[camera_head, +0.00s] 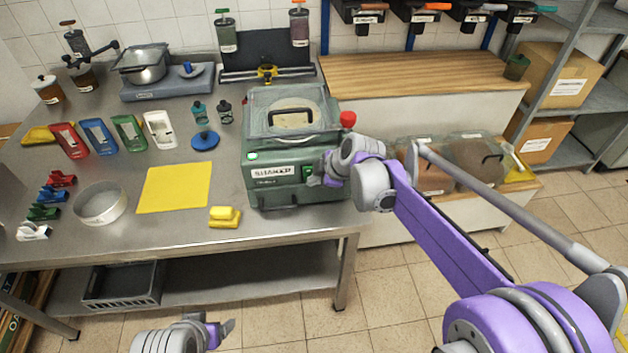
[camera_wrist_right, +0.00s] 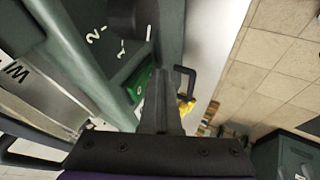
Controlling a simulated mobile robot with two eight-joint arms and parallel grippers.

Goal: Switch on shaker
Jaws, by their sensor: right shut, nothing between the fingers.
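The shaker (camera_head: 258,180) is a dark green machine on the right part of the steel table, with a SHAKER label and a clear lid on top. A green light (camera_head: 252,156) glows on its front left. My right gripper (camera_head: 320,172) is shut and empty at the front right of the shaker, by its controls. In the right wrist view, its closed fingers (camera_wrist_right: 161,105) reach a green switch (camera_wrist_right: 140,86), partly hidden behind them; I cannot tell whether they touch it. A dial with numbers is above the switch. My left gripper (camera_head: 220,332) is low, in front of the table; its opening is unclear.
A red knob (camera_head: 348,119) stands at the shaker's right side. A yellow sponge (camera_head: 224,216), a yellow cloth (camera_head: 175,187) and a round metal sieve (camera_head: 101,203) lie left of it. A wooden counter (camera_head: 420,80) is at the back right. Floor is free in front.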

